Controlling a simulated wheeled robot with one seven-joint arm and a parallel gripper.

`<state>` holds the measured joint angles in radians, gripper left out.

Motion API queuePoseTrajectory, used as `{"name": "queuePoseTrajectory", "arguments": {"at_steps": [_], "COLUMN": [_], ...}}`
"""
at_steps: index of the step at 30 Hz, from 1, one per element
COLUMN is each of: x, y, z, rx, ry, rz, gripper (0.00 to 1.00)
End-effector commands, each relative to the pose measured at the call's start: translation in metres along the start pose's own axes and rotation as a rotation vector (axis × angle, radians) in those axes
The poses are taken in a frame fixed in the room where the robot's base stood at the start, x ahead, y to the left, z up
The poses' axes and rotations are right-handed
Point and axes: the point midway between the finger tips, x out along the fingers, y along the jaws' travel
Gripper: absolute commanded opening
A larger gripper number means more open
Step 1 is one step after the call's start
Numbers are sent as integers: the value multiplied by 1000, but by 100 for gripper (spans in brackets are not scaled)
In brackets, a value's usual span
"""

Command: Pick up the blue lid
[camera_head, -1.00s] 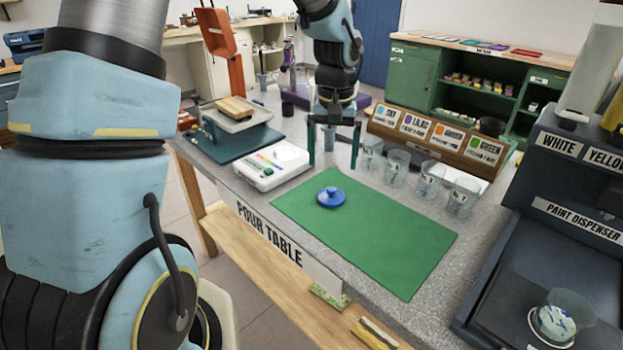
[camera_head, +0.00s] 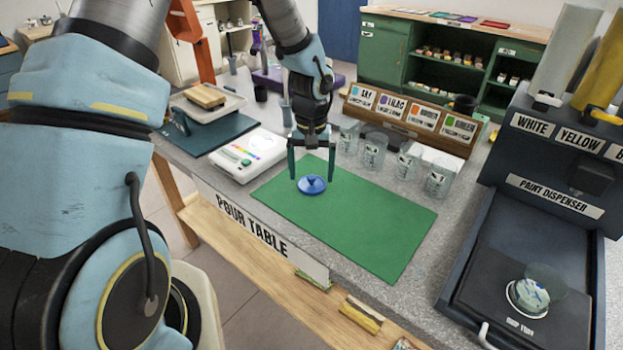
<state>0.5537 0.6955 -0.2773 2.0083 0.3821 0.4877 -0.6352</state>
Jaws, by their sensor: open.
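The blue lid (camera_head: 311,186) is a round disc with a small knob on top. It lies on the green mat (camera_head: 370,225), near the mat's back left part. My gripper (camera_head: 312,178) points down with its two dark green fingers spread apart. The fingers appear on either side of the lid, with their tips near the height of its knob in the picture. I cannot tell how far above the mat the tips are. Nothing is held between them.
Several clear cups (camera_head: 375,150) stand behind the mat, before a wooden rack of colour labels (camera_head: 410,118). A white device (camera_head: 248,154) sits left of the mat. The dark paint dispenser (camera_head: 530,230) stands at the right. The front of the mat is clear.

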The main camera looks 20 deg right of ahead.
Motion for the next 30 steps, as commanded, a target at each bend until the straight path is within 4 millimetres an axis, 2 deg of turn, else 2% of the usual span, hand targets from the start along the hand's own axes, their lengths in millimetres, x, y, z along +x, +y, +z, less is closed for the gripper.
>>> {"name": "queuePoseTrajectory", "arguments": {"at_steps": [4,12,27,30], "x": [15,19,18,18], "y": [0,0,0,0], "z": [1,0,0,0], "rx": [2,1,1,1], "ry": [-2,1,0,0], "rz": [-1,0,0,0], "gripper": [100,100,45,37]}}
